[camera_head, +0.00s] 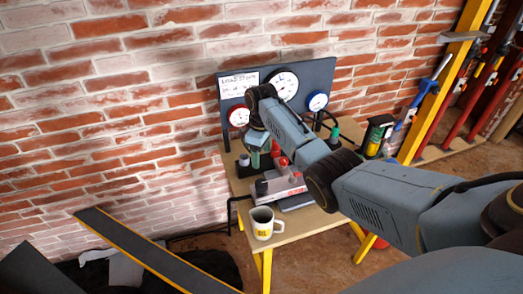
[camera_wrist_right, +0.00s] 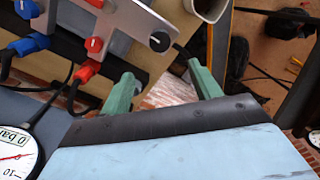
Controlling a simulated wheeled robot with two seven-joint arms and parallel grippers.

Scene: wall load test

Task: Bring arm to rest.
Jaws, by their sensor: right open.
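My right arm comes in from the right of the head view and reaches over the workbench (camera_head: 295,228) toward the gauge panel. My right gripper (camera_head: 260,150) hangs in front of the panel, partly hidden by its own wrist. In the right wrist view its two green fingers (camera_wrist_right: 163,90) stand apart, with nothing between them. Bench top and brick show past them. My left gripper is not in view.
The gauge panel (camera_head: 322,76) carries several dials and a note. A grey metal block (camera_wrist_right: 122,28) with red and blue fittings sits on the bench. A mug (camera_head: 263,224) stands at its front edge.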

